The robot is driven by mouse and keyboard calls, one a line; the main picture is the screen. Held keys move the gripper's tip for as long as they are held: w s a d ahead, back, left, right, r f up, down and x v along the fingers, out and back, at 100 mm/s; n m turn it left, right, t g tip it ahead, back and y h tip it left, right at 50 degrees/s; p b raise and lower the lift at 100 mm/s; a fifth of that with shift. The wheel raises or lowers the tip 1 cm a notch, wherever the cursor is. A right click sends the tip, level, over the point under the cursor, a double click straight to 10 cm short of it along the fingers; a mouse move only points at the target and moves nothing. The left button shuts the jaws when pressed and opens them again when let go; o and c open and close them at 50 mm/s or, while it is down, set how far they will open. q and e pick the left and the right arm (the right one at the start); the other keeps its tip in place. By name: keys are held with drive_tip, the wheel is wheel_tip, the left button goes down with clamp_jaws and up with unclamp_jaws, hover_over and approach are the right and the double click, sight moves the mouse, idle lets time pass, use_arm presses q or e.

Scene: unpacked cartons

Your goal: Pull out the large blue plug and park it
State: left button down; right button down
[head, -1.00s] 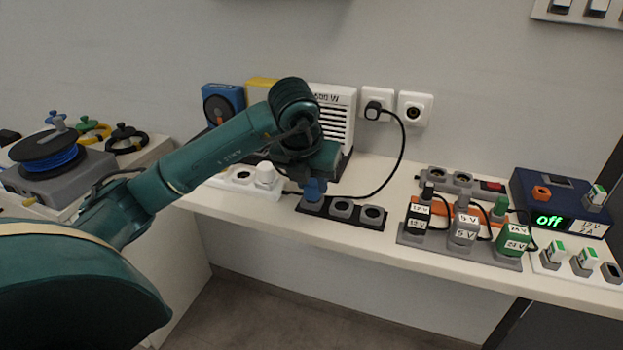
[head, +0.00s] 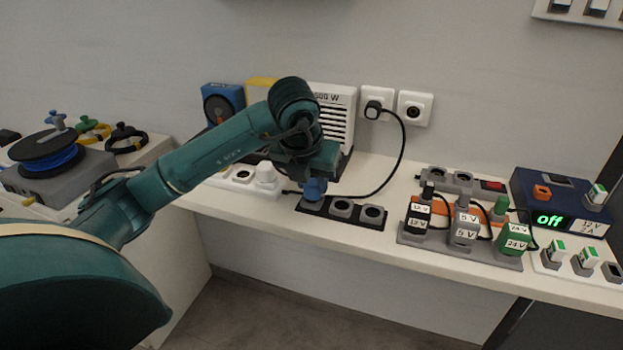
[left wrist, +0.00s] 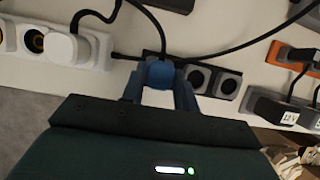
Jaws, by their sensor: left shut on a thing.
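The large blue plug (head: 313,188) is at the left position of a black strip (head: 330,213) with grey round sockets. My left gripper (head: 310,178) is above it with its jaws closed around the plug. In the left wrist view the blue plug (left wrist: 160,73) shows between the two fingers (left wrist: 160,88). Whether the plug is fully seated in the strip cannot be told, because the gripper hides its lower part. Two grey sockets to its right, the middle one (head: 341,208) and the right one (head: 372,214), are empty. My right gripper is not in view.
A white strip with a white plug (head: 265,174) stands just left. A black cable runs behind from the wall plug (head: 373,109). A grey holder with labelled adapters (head: 464,229) stands right, beside a blue power box (head: 560,204). A cable reel (head: 50,155) is far left.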

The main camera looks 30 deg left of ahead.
use_arm(q)
drive_tip(key=shift+f, duration=0.25)
drive_tip(key=c, duration=1)
unclamp_jaws()
